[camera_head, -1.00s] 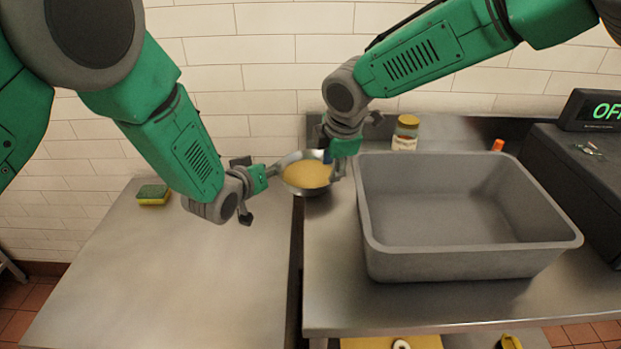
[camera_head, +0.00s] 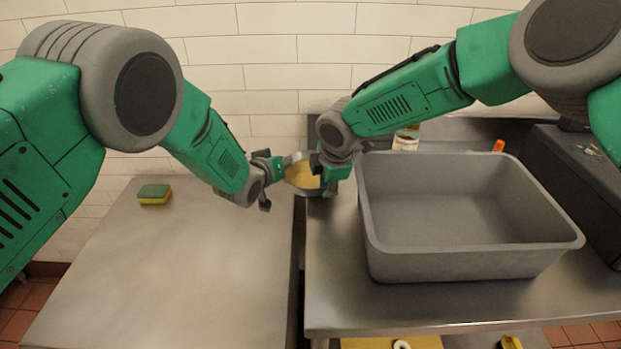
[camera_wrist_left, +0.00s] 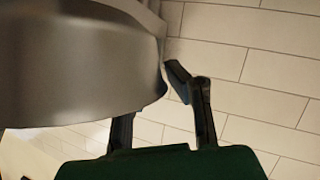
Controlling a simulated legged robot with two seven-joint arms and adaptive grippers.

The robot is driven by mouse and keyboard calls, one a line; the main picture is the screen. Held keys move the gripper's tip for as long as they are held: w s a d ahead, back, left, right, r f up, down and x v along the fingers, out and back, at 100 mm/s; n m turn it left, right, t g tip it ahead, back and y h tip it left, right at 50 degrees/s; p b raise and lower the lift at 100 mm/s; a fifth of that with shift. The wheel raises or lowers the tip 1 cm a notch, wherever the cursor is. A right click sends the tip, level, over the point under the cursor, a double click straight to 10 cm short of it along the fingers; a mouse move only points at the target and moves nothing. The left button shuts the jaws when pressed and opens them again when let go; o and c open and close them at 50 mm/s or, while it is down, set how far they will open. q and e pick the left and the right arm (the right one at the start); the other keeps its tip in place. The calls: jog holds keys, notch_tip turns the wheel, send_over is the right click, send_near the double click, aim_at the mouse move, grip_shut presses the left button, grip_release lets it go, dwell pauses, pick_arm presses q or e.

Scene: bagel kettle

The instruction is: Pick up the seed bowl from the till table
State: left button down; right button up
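The seed bowl (camera_head: 300,177) is a metal bowl of yellow seeds. It shows over the narrow gap between the two tables, against the till table's left edge. My left gripper (camera_head: 281,164) is at its left rim. In the left wrist view the bowl's grey wall (camera_wrist_left: 75,70) fills the left side. One finger of my left gripper (camera_wrist_left: 155,95) bends in against the bowl's edge, and the other goes behind the wall, so it looks shut on the rim. My right gripper (camera_head: 330,177) covers the bowl's right side; its fingertips are mostly hidden.
A large grey tub (camera_head: 460,262) takes up much of the till table (camera_head: 335,300). A jar (camera_head: 406,139) stands behind it and a dark till (camera_head: 580,170) is at right. A sponge (camera_head: 154,194) lies on the left table (camera_head: 190,270), otherwise clear. A tiled wall (camera_head: 270,80) is close behind.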

pick_arm(q)
jog(key=shift+a, duration=0.1)
pick_arm(e)
jog(key=shift+a, duration=0.1)
grip_shut()
pick_arm(q)
jog(key=shift+r, duration=0.15)
pick_arm(e)
jog(key=shift+r, duration=0.15)
